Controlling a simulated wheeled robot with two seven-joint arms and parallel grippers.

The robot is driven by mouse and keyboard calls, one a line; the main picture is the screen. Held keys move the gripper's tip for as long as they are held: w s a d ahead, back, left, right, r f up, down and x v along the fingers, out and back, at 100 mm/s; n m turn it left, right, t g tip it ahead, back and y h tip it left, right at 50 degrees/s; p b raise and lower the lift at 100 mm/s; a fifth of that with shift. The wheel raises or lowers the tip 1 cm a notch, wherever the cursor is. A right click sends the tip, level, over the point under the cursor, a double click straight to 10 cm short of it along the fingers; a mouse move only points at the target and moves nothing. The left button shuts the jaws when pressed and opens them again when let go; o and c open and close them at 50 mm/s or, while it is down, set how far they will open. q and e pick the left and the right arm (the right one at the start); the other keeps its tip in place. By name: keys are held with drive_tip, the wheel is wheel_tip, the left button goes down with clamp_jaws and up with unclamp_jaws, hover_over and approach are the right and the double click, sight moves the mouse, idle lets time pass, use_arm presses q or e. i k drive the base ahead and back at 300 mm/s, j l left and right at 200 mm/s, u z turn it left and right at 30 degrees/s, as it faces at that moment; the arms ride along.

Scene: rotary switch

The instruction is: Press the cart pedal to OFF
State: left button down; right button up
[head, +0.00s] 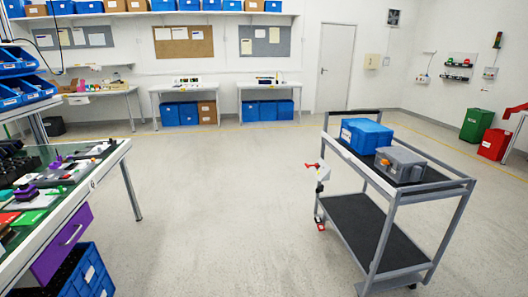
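A grey metal cart (386,232) with two dark shelves stands on the floor at the right. A small red part (320,226), which looks like a pedal, sits low at the cart's far-left leg, close to the floor. It is too small to tell which position it is in. A small white unit with red ends (318,172) is at the cart's left side, above the red part; its details are unclear. Neither of my grippers is in view, and nothing of mine touches the cart.
A blue box (366,135) and a grey case (402,164) are on the cart's top shelf. A workbench (105,165) with coloured parts stands at the left, with a blue crate (88,278) below. The floor (225,210) between bench and cart is clear.

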sight(318, 219)
drive_tip(key=i, duration=0.8)
drive_tip(key=i+z, duration=0.15)
drive_tip(key=i, duration=0.65)
drive_tip(key=i+j+z, duration=0.1)
drive_tip(key=i+z, duration=0.35)
drive_tip(key=i+j+z, duration=0.2)
drive_tip(key=z, duration=0.25)
drive_tip(key=i+j+z, duration=0.55)
drive_tip(key=j+z, duration=0.15)
drive_tip(key=z, duration=0.15)
drive_tip(key=i+j+z, duration=0.15)
drive_tip(key=j+z, duration=1.2)
drive_tip(key=j, duration=0.15)
